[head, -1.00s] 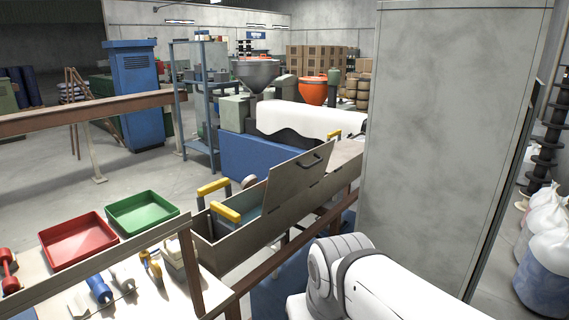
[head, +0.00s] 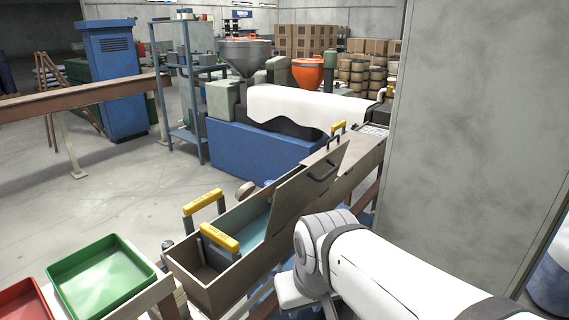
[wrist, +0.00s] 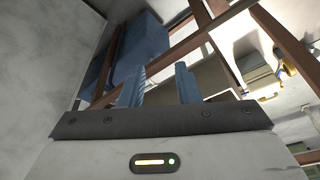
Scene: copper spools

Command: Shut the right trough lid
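The long grey-beige trough (head: 219,290) runs away from me in the middle of the head view. One lid (head: 311,188) with a dark handle (head: 325,170) stands tilted up over it, and the near part is open. Farther along, another cover section (head: 362,154) lies flat. Two yellow-topped handles (head: 220,238) rise at the trough's near end. My gripper (wrist: 159,84) shows two blue fingers apart with nothing between them in the wrist view. In the head view my arm reaches to the right of the trough, and the fingers are hidden.
A tall grey wall or panel (head: 470,130) stands close on the right. A green tray (head: 103,278) and a red tray (head: 22,302) sit at lower left. A blue machine (head: 255,150) stands behind the trough. Open floor (head: 110,190) lies to the left.

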